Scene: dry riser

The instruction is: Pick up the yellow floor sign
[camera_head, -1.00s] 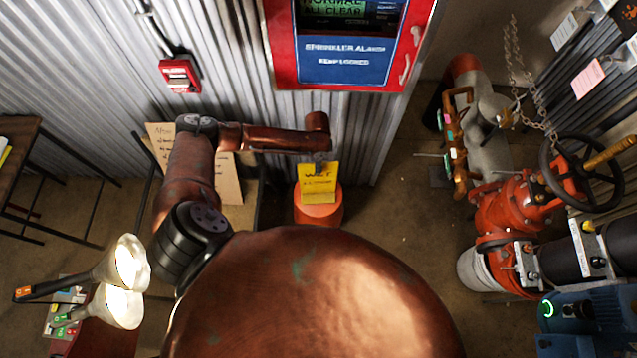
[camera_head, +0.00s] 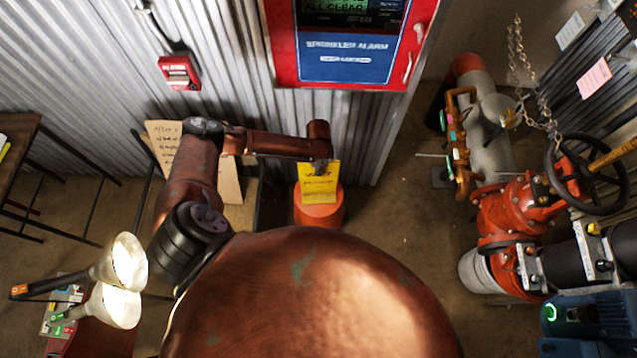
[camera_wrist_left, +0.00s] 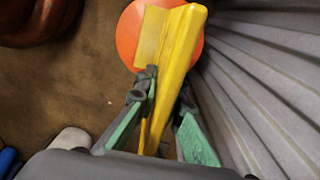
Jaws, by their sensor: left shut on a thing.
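The yellow floor sign (camera_head: 319,184) stands out in front of the orange round object (camera_head: 318,214) near the corrugated wall in the head view. In the left wrist view the sign (camera_wrist_left: 178,50) runs between the green-sided fingers of my left gripper (camera_wrist_left: 165,112). My left gripper (camera_head: 320,165) is shut on the sign's upper part, and the dark fingers are small in the head view. The orange object (camera_wrist_left: 128,32) shows behind the sign in the wrist view. I cannot tell whether the sign touches it or the floor. My right gripper is not in view.
A red sprinkler alarm cabinet (camera_head: 347,45) hangs on the wall above. Red valve pipework with a black handwheel (camera_head: 585,172) stands at the right. A lamp pair (camera_head: 120,275) is at lower left. Bare floor (camera_head: 405,225) lies between sign and valves.

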